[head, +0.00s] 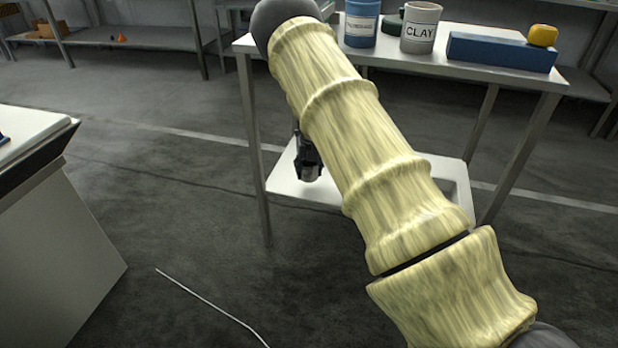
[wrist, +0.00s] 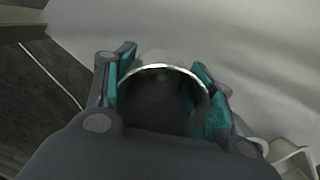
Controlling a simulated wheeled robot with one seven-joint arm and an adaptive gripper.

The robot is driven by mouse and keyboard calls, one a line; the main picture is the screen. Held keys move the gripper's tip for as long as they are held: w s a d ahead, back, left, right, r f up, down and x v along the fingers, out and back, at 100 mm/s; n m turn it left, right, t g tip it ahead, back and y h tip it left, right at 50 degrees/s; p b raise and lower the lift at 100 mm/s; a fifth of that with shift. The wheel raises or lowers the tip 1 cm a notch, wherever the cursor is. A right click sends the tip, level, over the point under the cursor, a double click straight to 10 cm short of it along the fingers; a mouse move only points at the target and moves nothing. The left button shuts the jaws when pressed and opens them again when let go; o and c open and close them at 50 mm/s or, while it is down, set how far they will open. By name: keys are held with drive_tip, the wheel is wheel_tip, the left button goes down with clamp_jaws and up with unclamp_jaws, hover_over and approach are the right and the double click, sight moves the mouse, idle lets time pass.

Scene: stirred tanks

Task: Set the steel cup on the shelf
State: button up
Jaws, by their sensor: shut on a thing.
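My gripper (head: 309,172) is at the lower white shelf (head: 286,180) of the steel-legged table in the head view. In the wrist view my gripper (wrist: 165,95) has its teal-padded fingers on both sides of the steel cup (wrist: 162,68), whose shiny rim and dark inside face the camera. A little of the steel cup (head: 311,172) shows below the fingers in the head view. It is over or on the shelf; I cannot tell whether its base touches. My arm hides the middle of the shelf.
The table top (head: 480,72) above carries a blue canister (head: 361,26), a CLAY canister (head: 420,32), a long blue box (head: 500,52) and a yellow thing (head: 542,35). Table legs flank the shelf. A recessed opening (head: 458,190) is at the shelf's right. A white cable (head: 205,300) lies on the floor.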

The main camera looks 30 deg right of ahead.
sight(309, 175)
drive_tip(key=shift+w+d, duration=0.2)
drive_tip(key=shift+d, duration=0.05)
wheel_tip(309, 175, down, 4)
drive_tip(key=shift+w+r+b, duration=0.1)
drive_tip(key=shift+r+b, duration=0.05)
drive_tip(key=shift+b, duration=1)
drive_tip(key=shift+r, duration=0.15)
drive_tip(key=o, duration=1)
drive_tip(key=r+p, duration=0.1)
drive_tip(key=r, duration=0.1)
drive_tip(key=r+p, duration=0.1)
drive_tip(key=r, duration=0.2)
drive_tip(key=s+r+p, duration=0.1)
drive_tip(key=r, duration=0.1)
drive_tip(key=shift+a+r, duration=0.15)
drive_tip(key=shift+r, duration=0.1)
